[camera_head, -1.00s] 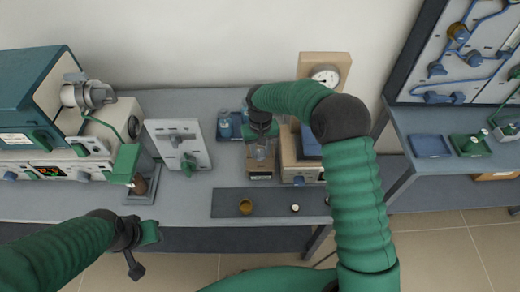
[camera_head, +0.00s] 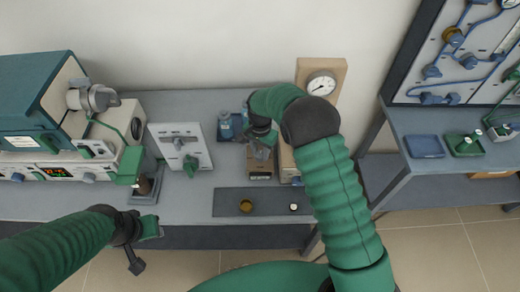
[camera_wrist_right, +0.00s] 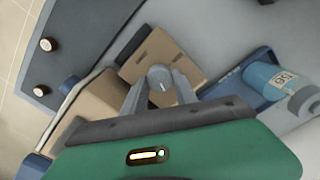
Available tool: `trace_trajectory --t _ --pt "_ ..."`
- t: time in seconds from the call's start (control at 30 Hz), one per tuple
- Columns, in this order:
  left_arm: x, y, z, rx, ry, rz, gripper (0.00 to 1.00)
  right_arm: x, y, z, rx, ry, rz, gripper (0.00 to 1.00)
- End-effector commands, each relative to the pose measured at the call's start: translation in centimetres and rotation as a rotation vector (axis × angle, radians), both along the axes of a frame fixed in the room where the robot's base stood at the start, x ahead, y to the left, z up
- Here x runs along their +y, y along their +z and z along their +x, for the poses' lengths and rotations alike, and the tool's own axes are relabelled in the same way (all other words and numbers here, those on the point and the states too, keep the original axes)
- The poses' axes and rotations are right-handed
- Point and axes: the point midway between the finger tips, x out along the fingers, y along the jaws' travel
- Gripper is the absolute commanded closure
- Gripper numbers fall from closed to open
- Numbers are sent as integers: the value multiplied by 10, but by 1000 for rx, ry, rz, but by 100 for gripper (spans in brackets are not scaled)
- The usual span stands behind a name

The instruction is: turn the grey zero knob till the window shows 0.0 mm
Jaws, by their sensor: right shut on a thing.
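The grey zero knob (camera_wrist_right: 159,74) is round with a pale line on its face. It sits on a tan box (camera_wrist_right: 187,62), which also shows in the head view (camera_head: 259,166). My right gripper (camera_wrist_right: 160,83) is shut on the knob, one grey finger on each side. In the head view, my right gripper (camera_head: 262,143) hangs over the box and hides the knob. A small dark strip, perhaps the window (camera_head: 260,177), shows on the box's front; its reading is too small to tell. My left gripper (camera_head: 150,228) is away at the lower left, its fingers unclear.
A blue tray with a blue bottle (camera_wrist_right: 268,77) stands close to the box. A second tan box (camera_wrist_right: 95,105) is on its other side. A dark mat (camera_head: 275,202) with small round pieces lies in front. A dial gauge (camera_head: 321,84) stands behind, furnaces (camera_head: 50,130) at left.

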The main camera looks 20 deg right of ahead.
Motion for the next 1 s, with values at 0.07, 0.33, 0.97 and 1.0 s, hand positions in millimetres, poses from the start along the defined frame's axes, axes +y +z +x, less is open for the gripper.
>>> trace_trajectory --t 0.07,0.33,0.97,1.0 --pt "0 3 0 0 0 0 64 1 0 -1 1 -41 0 100" --pt "0 6 0 0 0 0 64 1 -1 -1 2 -134 1 100" --pt "0 7 0 0 0 0 64 1 -1 -1 2 -156 2 53" --pt "0 7 0 0 0 0 64 1 -1 -1 2 -156 2 48"
